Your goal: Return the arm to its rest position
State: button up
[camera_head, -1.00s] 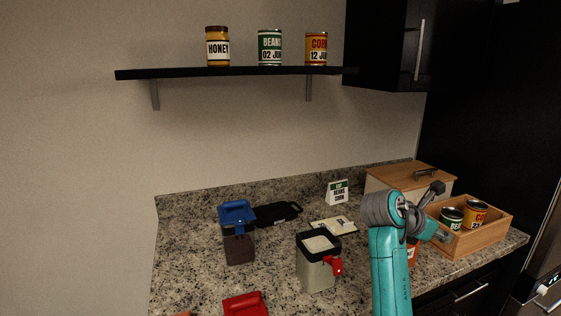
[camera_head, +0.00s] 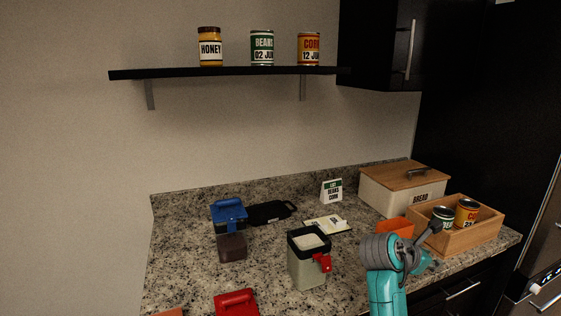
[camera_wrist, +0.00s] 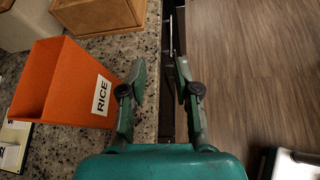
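My teal arm (camera_head: 388,285) rises at the lower right of the head view, bent over near the counter's front edge. My gripper (camera_wrist: 160,80) shows in the wrist view with its two fingers apart and nothing between them. It is above the counter edge, beside an orange RICE container (camera_wrist: 62,85) on its left. The same orange container (camera_head: 395,227) shows partly behind my arm in the head view. The fingertips cannot be made out clearly in the head view.
A wooden crate (camera_head: 470,243) with two cans and a BREAD box (camera_head: 385,195) stand behind my arm. A canister with a red handle (camera_head: 307,268) is left of it. A shelf (camera_head: 230,72) holds a honey jar and two cans. Open floor (camera_wrist: 260,80) lies right of the counter.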

jog(key=s+a+f+m+t+y, duration=0.1)
jog(key=s+a+f+t+y, duration=0.15)
jog(key=s+f, duration=0.4)
jog(key=s+a+f+m+t+y, duration=0.1)
jog(key=s+a+f+m, duration=0.15)
jog(key=f, duration=0.75)
jog(key=s+a+f+t+y, duration=0.1)
jog(key=s+a+f, duration=0.2)
jog(key=s+f, duration=0.35)
jog(key=s+a+f+m+t+y, duration=0.2)
jog(key=s+a+f+m, duration=0.15)
jog(key=s+f, duration=0.4)
jog(key=s+a+r+m+t+y, duration=0.1)
jog(key=s+a+m+y, duration=0.15)
jog(key=s, duration=0.65)
jog(key=s+a+r+m+y, duration=0.1)
jog(key=s+a+r+m, duration=0.15)
jog(key=s, duration=0.65)
jog(key=s+a+r+m+t+y, duration=0.1)
jog(key=s+a+r+m, duration=0.1)
jog(key=s+r+m, duration=0.7)
jog(key=s+r, duration=0.1)
jog(key=s, duration=0.4)
jog(key=shift+s+a+r+m, duration=0.15)
jog(key=shift+a+r+m, duration=0.1)
jog(key=shift+a+m, duration=0.05)
